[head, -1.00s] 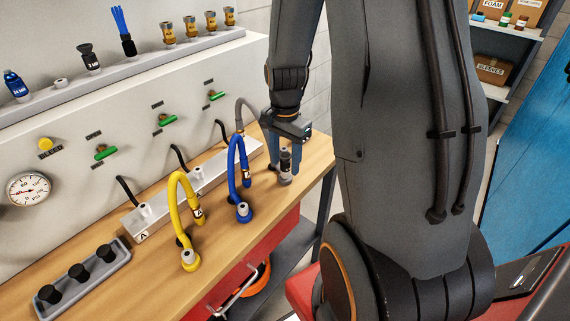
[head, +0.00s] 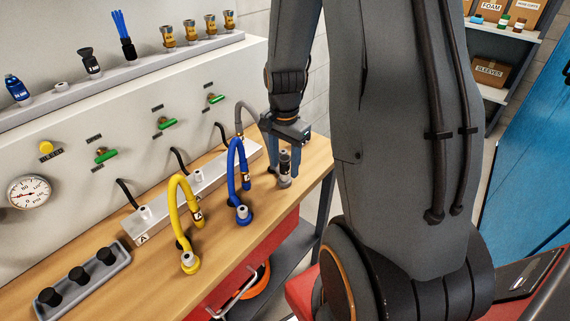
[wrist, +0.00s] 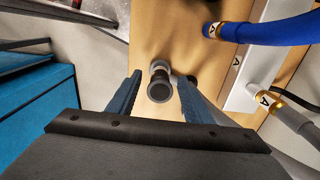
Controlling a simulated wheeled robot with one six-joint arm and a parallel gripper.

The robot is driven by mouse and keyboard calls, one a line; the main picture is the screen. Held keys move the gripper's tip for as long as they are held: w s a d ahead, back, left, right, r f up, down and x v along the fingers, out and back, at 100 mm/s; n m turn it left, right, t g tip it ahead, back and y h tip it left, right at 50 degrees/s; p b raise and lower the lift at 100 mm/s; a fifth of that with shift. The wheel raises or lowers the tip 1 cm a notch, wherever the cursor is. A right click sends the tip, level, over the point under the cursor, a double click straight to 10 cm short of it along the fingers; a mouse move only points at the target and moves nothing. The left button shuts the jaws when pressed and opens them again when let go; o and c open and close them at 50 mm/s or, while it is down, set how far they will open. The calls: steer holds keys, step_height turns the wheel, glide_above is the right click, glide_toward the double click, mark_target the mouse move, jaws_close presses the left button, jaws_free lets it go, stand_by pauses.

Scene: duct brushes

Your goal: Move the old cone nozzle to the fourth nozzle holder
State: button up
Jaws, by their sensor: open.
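A grey and black nozzle (head: 284,166) stands upright at the right end of the wooden bench; it looks like the old cone nozzle, but I cannot read a label. My gripper (head: 283,170) is open and points down around it. In the wrist view the nozzle (wrist: 160,84) shows from above between the blue fingers of my gripper (wrist: 158,88), with a gap visible at the left finger. Contact at the right finger is hard to tell. On the ledge behind, one nozzle holder (head: 62,86) is empty. I cannot tell which holder is the fourth.
The ledge (head: 150,70) also bears a blue nozzle, a black nozzle, a blue brush and several brass fittings. A yellow hose (head: 173,205) and a blue hose (head: 232,165) arch up left of my gripper. A grey tray (head: 110,275) with black pegs lies front left.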

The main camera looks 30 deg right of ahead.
mark_target(285, 157)
stand_by(0.8)
jaws_close()
steer(key=shift+r+p, duration=0.15)
steer(key=shift+p, duration=0.2)
steer(key=shift+r+p, duration=2.45)
steer(key=shift+r, duration=0.45)
